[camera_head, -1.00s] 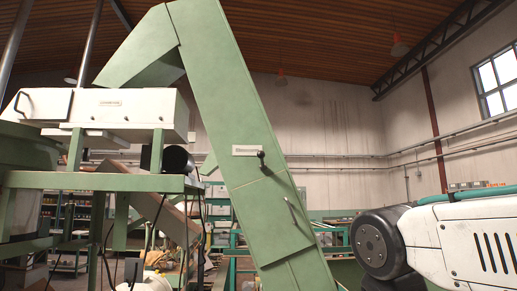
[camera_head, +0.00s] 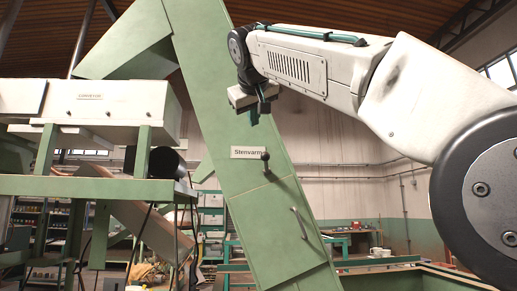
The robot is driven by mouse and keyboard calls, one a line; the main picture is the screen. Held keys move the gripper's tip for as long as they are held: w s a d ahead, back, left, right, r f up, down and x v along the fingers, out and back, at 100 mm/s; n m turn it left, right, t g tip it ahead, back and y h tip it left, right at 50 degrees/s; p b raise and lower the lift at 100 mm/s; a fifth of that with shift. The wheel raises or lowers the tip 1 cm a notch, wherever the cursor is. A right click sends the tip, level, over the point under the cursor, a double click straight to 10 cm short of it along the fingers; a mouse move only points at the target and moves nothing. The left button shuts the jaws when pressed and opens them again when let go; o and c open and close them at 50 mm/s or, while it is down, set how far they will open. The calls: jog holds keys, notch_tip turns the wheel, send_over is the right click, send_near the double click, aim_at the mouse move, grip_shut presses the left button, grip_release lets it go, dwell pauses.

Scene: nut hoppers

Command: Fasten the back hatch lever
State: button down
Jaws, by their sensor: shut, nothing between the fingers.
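The hatch lever (camera_head: 266,163) is a small dark handle with a round knob on the green inclined elevator casing (camera_head: 215,80). It sits just right of a white label reading "Stenvarm" (camera_head: 247,152), and its knob points up. A hatch panel (camera_head: 275,235) with a curved metal handle (camera_head: 299,223) lies below it. My gripper (camera_head: 258,115) is shut and empty. It hangs in front of the casing, above the lever and apart from it in the picture. Its fingertips are small and dark, partly hidden by its own body.
A white conveyor box (camera_head: 120,105) on a green frame stands at the left. A dark motor (camera_head: 165,162) sits beside the casing. Green workbenches (camera_head: 350,232) stand at the back right. A green rail structure (camera_head: 385,268) runs low at the right.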

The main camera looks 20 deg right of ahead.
jog(key=shift+d, duration=0.1)
send_over(267, 164)
jog(key=a, duration=0.4)
jog(key=f, duration=0.3)
jog(key=shift+w+d+f, duration=0.2)
jog(key=shift+w+f, duration=0.1)
jog(key=shift+s+d+f, duration=0.3)
jog(key=shift+s+f, duration=0.35)
jog(key=shift+s, duration=0.05)
jog(key=shift+s+d+f, duration=0.25)
jog(key=shift+s+f, duration=0.4)
jog(key=shift+s, duration=0.05)
jog(key=shift+s+a+f, duration=0.1)
jog(key=shift+s+a, duration=0.05)
